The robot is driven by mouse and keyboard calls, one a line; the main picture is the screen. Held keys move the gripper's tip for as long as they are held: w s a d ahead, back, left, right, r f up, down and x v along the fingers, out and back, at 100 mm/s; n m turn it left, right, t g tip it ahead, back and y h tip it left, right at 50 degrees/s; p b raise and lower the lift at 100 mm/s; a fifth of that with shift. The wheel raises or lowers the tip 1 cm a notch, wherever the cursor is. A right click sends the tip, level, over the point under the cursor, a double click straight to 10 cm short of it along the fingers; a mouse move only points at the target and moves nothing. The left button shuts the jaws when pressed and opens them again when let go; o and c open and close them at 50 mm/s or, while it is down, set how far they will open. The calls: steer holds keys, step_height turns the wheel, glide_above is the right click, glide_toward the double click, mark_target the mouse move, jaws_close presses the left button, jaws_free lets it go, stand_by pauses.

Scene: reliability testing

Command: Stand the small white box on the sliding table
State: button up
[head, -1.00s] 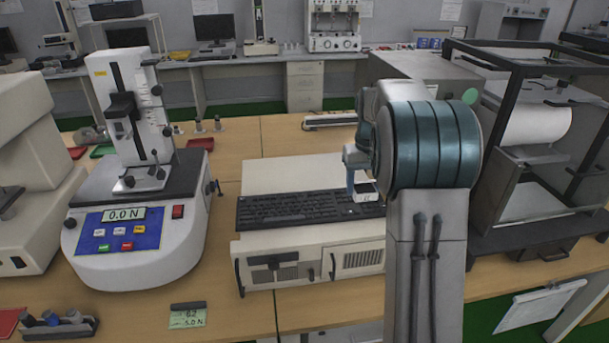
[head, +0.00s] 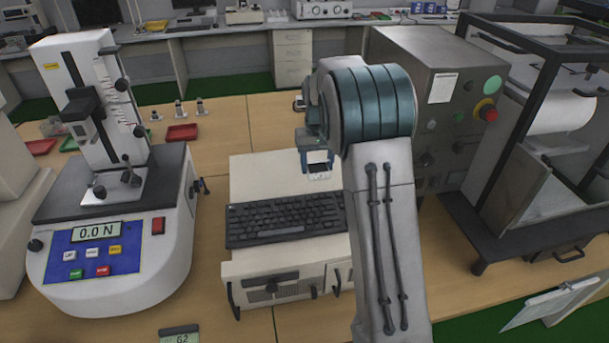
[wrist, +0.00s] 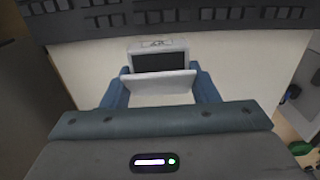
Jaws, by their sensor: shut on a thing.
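My gripper (head: 318,160) is above the pale casing behind the keyboard. In the wrist view its two blue fingers (wrist: 161,92) are closed on the sides of the small white box (wrist: 158,47), which has a dark rectangular face and a pale front part. In the head view the box (head: 319,173) shows only as a small pale shape below the fingers; my arm hides part of the area. At the left is a force tester (head: 125,255) reading 0.0 N. The small silver plate (head: 112,187) at the foot of its column may be the sliding table; nothing white stands on it.
A black keyboard (head: 285,215) lies on the beige casing (head: 275,270) in front of my gripper. A grey machine (head: 440,100) with a red button stands close on the right. Small red trays (head: 182,132) and metal pieces lie behind the tester. Wooden bench shows between tester and casing.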

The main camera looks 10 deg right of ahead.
mark_target(305, 188)
steer(key=a+f, duration=0.1)
steer(key=w+a+f, duration=0.1)
steer(key=a, duration=0.1)
steer(key=shift+w+p, duration=0.15)
steer(key=shift+p, duration=0.15)
steer(key=shift+a+f+p, duration=0.1)
steer(key=shift+f+p, duration=0.4)
steer(key=shift+f, duration=1.5)
steer(key=shift+f, duration=0.1)
steer(key=shift+f, duration=0.15)
steer(key=o, duration=1)
steer(key=shift+r, duration=0.2)
